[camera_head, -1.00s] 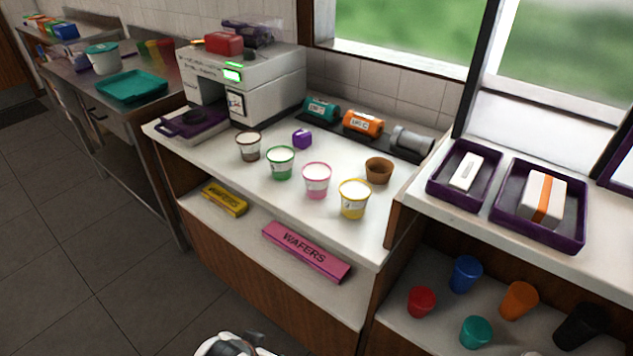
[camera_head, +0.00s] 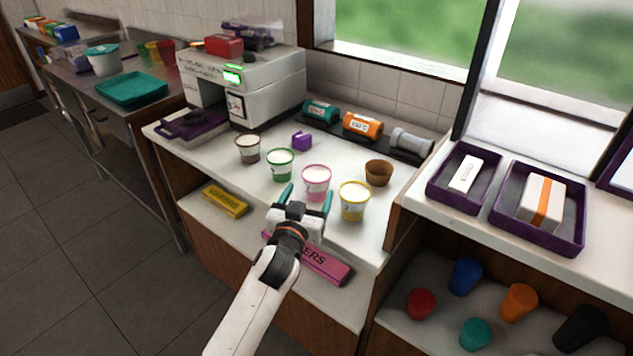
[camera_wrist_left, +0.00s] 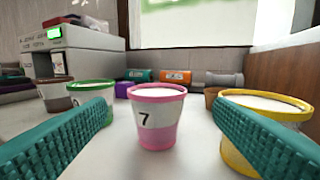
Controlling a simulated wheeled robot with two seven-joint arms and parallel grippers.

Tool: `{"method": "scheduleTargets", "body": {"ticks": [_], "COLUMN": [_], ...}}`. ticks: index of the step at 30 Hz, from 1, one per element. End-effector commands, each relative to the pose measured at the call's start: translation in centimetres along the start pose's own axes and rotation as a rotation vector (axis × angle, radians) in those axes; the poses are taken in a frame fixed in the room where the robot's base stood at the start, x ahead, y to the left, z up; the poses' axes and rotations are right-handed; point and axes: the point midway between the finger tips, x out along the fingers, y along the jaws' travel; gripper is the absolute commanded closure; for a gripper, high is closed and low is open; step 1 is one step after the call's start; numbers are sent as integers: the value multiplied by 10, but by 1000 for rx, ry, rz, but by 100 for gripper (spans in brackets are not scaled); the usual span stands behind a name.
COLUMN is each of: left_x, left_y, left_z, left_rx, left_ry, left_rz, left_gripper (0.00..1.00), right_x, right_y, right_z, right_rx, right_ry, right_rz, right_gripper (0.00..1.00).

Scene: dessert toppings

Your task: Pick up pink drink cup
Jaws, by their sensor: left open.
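The pink drink cup (camera_head: 317,178) stands upright on the white counter, between the green-rimmed cup (camera_head: 280,165) and the yellow-rimmed cup (camera_head: 354,199). My left gripper (camera_head: 308,196) is open at the counter's front edge, just in front of the pink cup. In the left wrist view the pink cup (camera_wrist_left: 157,118), marked 7, is centred ahead between the two teal fingers. The fingers appear on either side of it, and nothing is held. The left finger overlaps the green cup (camera_wrist_left: 90,92) and the right finger overlaps the yellow cup (camera_wrist_left: 262,115). My right gripper is not seen.
A brown-rimmed cup (camera_head: 248,149), a purple cube (camera_head: 302,141) and a brown bowl-like cup (camera_head: 379,172) stand nearby. A white machine (camera_head: 262,85) is at the back left. A pink wafers box (camera_head: 328,266) lies on the shelf below, partly behind my arm.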

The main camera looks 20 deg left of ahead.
Motion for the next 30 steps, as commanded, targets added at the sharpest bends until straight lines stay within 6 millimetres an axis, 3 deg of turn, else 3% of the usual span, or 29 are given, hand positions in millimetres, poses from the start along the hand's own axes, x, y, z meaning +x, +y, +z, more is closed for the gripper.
{"method": "scheduleTargets", "body": {"ticks": [3,11,19,30], "left_x": [20,40,76,84], "left_y": [0,1,4,4], "left_z": [1,-1,-4,-6], "left_rx": [2,1,1,0], "left_ry": [0,2,2,3], "left_rz": [0,1,1,1], "left_gripper": [24,24,24,28], "right_x": [-3,-5,-9,-9], "right_y": [0,0,1,3], "right_z": [0,1,1,1], "right_rx": [0,-1,-1,-1], "right_ry": [0,0,0,0], "right_rz": [0,0,1,4], "right_gripper": [64,64,64,64]}}
